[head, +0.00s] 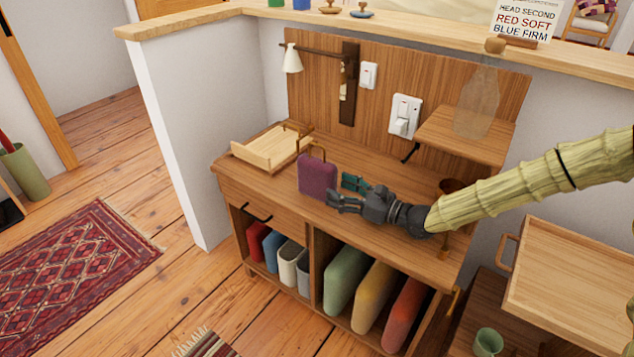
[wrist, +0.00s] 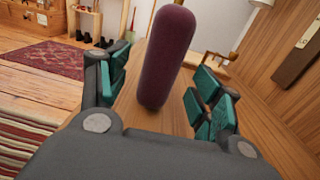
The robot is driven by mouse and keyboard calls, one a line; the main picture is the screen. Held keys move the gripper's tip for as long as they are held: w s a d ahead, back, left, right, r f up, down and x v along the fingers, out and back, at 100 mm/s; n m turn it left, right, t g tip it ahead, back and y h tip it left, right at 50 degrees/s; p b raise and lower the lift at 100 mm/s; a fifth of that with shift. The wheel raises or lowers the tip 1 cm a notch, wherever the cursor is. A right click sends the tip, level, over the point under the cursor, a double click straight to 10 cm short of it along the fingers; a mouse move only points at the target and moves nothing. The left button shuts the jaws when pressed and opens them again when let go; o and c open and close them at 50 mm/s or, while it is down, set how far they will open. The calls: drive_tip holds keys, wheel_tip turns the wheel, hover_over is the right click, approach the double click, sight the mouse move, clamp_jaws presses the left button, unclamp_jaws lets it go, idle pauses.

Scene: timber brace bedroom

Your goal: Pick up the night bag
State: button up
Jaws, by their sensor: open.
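The night bag (head: 318,178) is a small maroon bag with a brown arched handle. It stands upright on the wooden cabinet top (head: 368,230), near its front edge. My gripper (head: 342,193) is open just to the right of the bag, low over the cabinet top. In the wrist view the bag (wrist: 167,58) stands ahead, beyond and between the teal finger pads of my gripper (wrist: 160,100). Its handle is not visible there. I cannot tell whether any finger touches it.
A wooden tray (head: 262,152) sits left of the bag on the cabinet top. A wall lamp (head: 292,58) and a small shelf (head: 465,132) holding a clear bottle (head: 477,105) are behind.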

sight(320, 180)
drive_tip(key=shift+x, duration=0.95)
drive_tip(key=shift+b+x, duration=0.35)
drive_tip(key=shift+x, duration=2.3)
drive_tip(key=shift+r, duration=0.15)
drive_tip(key=shift+d, duration=0.1)
drive_tip(key=c, duration=1.2)
